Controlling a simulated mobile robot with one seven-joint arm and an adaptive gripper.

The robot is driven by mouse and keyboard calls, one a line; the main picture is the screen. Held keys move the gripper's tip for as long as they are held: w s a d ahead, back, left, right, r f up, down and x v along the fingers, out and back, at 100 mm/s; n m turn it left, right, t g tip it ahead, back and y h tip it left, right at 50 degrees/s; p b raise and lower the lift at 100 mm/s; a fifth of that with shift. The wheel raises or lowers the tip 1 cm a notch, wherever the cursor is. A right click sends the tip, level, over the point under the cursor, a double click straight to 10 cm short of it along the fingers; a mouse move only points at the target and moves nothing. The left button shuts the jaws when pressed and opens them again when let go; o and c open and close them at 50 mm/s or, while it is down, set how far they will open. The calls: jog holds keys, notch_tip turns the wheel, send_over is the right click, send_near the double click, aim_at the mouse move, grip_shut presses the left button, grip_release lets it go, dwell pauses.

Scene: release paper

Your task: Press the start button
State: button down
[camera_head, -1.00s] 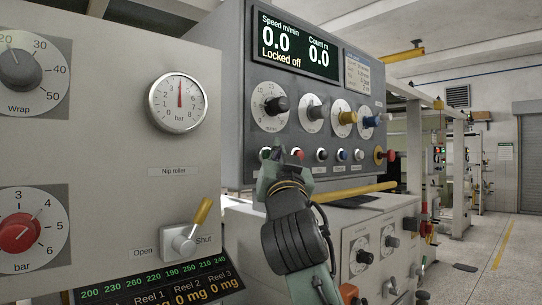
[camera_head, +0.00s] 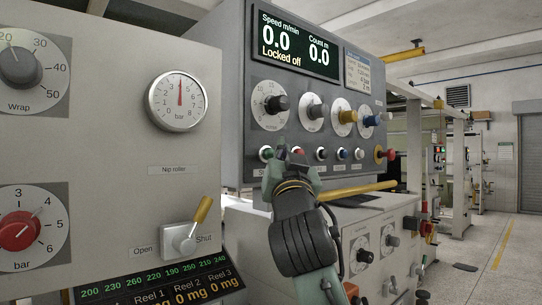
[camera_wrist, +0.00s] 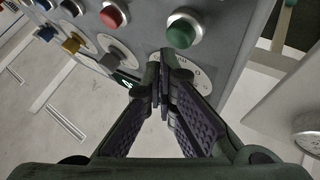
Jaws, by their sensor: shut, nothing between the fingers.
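A green button (camera_head: 266,153) is the leftmost in the row on the grey control panel (camera_head: 230,120); the label below it is partly hidden by my gripper. The green button also shows in the wrist view (camera_wrist: 182,29), with a silver ring. My gripper (camera_head: 281,146) is shut and empty, its tips just right of the green button in the head view. In the wrist view my gripper (camera_wrist: 164,62) has its tips below and left of that button in the picture. I cannot tell the gap to the panel. The display (camera_head: 292,40) reads "Locked off" and 0.0.
A red button (camera_wrist: 113,16) sits beside the green one, with more buttons along the row. A black knob (camera_head: 278,104) and other dials are above. A yellow bar (camera_head: 357,190) runs below the panel. A yellow-handled lever (camera_head: 203,209) stands at the left.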

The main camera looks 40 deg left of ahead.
jog(key=shift+d, duration=0.1)
jog(key=d, duration=0.5)
jog(key=shift+s, duration=0.2)
dwell(0.9)
